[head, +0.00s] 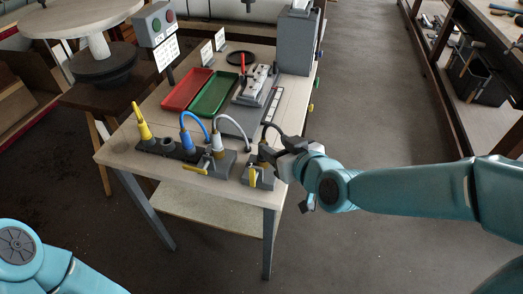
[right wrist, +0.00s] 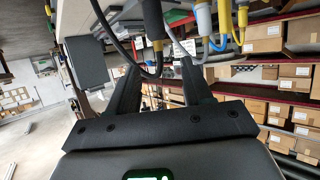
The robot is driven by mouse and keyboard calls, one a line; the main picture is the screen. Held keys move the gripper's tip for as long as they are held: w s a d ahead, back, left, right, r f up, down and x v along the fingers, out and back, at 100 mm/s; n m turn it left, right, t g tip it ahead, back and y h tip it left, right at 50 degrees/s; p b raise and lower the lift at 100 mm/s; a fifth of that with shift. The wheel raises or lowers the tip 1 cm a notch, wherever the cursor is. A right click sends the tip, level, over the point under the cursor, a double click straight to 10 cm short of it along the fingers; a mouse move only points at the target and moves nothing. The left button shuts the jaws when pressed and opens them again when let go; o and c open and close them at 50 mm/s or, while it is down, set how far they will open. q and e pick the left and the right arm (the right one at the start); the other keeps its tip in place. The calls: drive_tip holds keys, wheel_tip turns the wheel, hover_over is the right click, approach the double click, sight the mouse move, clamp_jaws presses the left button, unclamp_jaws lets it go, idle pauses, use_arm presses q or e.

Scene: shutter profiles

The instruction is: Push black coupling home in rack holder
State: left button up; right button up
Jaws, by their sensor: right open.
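The black coupling, with a brass-coloured band (head: 263,147), stands at the right end by a grey block with a yellow lever (head: 254,177). It also shows in the right wrist view (right wrist: 153,18), upper middle. My right gripper (head: 280,154) is beside it, partly hiding it. In the right wrist view its open fingers (right wrist: 159,68) straddle a dark cable loop. Coupling depth is unclear. My left gripper is out of frame.
A red tray (head: 187,90) and a green tray (head: 214,93) lie behind the rack. A grey box (head: 297,42) stands at the back right, and a button post (head: 157,25) at the back left. Looped cables rise close to the couplings.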

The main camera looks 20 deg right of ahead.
sight(264, 141)
drive_tip(key=x, duration=0.9)
drive_tip(key=shift+w+f, duration=0.15)
drive_tip(key=shift+f, duration=0.15)
drive_tip(key=c, duration=0.9)
clamp_jaws()
